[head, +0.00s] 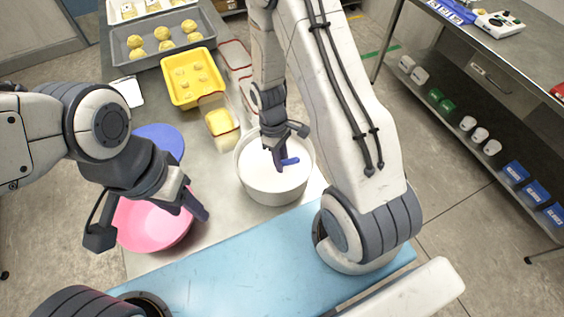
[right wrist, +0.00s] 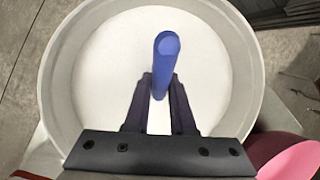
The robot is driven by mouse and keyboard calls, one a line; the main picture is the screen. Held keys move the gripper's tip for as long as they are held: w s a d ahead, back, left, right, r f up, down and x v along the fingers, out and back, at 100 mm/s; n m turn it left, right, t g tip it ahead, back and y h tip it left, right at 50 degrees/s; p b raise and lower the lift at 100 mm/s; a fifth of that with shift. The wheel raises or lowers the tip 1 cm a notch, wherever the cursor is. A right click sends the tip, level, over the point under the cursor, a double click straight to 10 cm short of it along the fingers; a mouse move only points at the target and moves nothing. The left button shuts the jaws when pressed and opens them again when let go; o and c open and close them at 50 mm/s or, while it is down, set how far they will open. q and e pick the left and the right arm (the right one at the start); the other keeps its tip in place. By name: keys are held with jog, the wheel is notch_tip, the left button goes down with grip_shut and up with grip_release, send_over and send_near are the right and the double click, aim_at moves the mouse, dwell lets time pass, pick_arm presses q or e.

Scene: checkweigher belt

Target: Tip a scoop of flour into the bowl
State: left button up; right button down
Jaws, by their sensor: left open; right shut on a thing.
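A white round tub (head: 273,188) full of white flour (head: 258,158) stands on the steel table. My right gripper (head: 280,162) points down into the tub, shut on a blue scoop handle (head: 290,161). In the right wrist view the blue scoop (right wrist: 164,62) stands out between the fingers over the flour (right wrist: 110,75); its bowl end is not visible and may be in the flour. A pink bowl (head: 150,226) sits at the left front of the table. My left gripper (head: 195,205) is open and empty over the bowl's right side, hiding part of it.
A blue round lid or plate (head: 160,138) lies behind the pink bowl. A yellow tray (head: 192,80), a small yellow container (head: 222,125) and a grey tray with dough balls (head: 115,46) stand further back. A light blue mat (head: 270,262) covers the front edge.

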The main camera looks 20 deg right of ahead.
notch_tip(320, 180, up, 12)
jog(key=p, duration=1)
dwell(0.3)
dwell(0.6)
